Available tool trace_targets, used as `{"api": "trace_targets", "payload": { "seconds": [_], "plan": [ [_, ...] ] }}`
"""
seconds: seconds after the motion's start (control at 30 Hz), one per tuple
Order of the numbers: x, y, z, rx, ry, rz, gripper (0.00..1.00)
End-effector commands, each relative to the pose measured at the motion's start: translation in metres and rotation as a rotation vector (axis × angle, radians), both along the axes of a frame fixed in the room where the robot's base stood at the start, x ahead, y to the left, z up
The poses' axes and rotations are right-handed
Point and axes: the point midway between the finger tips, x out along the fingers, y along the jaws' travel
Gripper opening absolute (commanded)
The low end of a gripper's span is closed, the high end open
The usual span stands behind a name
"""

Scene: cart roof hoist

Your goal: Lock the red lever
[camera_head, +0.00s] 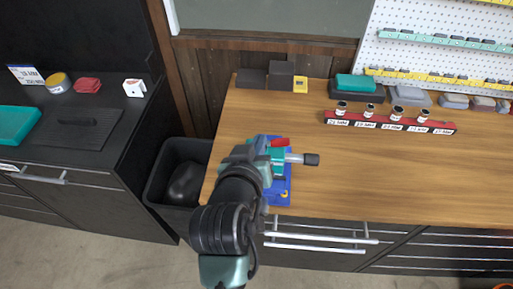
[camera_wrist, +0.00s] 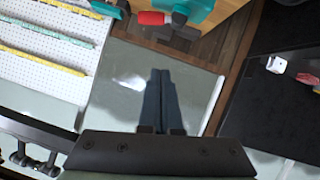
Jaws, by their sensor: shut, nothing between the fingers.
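The red lever (camera_head: 280,142) sits on a teal device (camera_head: 278,155) with a blue base (camera_head: 284,190), near the left end of the wooden bench. A grey rod with a dark knob (camera_head: 311,159) sticks out to the right of it. My arm covers the device's left side in the head view. In the wrist view the red lever (camera_wrist: 152,18) shows at the top edge, partly beside the teal body (camera_wrist: 195,9). My gripper (camera_wrist: 160,72) is shut and empty, its fingertips apart from the lever. In the head view my fingers cannot be made out.
A red rack (camera_head: 390,123) with several small jars stands at the back of the bench. Dark blocks (camera_head: 281,75) and a teal sponge-like block (camera_head: 356,82) lie behind. A black bin (camera_head: 165,190) stands in the gap left of the bench. The bench's right front is clear.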

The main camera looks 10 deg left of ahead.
Motion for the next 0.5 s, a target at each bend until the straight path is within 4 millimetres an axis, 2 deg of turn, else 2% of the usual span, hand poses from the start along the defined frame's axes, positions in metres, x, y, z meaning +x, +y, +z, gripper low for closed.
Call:
{"api": "trace_targets", "payload": {
  "seconds": [0.2, 0.5],
  "plan": [
    [-0.0127, 0.0017, 0.0051, 0.000, 0.001, 0.000, 0.00],
    [-0.0136, 0.0017, 0.0063, 0.000, 0.001, 0.000, 0.00]
  ]
}}
